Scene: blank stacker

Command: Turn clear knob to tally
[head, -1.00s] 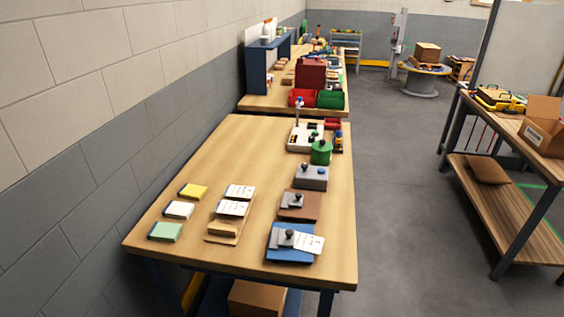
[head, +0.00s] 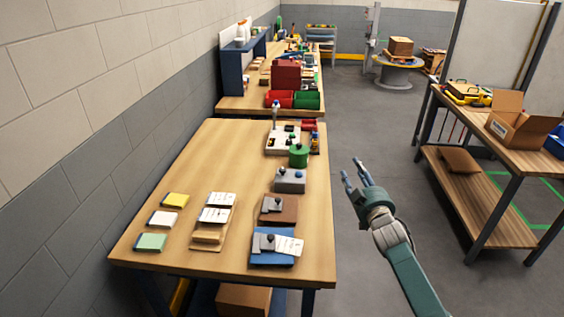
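Several small devices stand in a row along the right side of the wooden table. They are a blue-based one (head: 272,260) with a dark knob and a white card, a brown one (head: 289,214) with a dark knob, a grey box (head: 290,187) with a dark knob on top, a green round one (head: 298,160), and a white panel (head: 275,143) with dark parts. Labels are too small to read, so I cannot tell which knob is the clear knob. My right gripper (head: 350,167) is open and empty, right of the table edge, apart from every device. My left gripper is out of view.
The wooden table (head: 190,185) has bare room at its middle and back left. Yellow, white and green pads (head: 151,242) and card stacks (head: 209,232) lie at its front left. A workbench (head: 480,205) stands to the right, across open floor.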

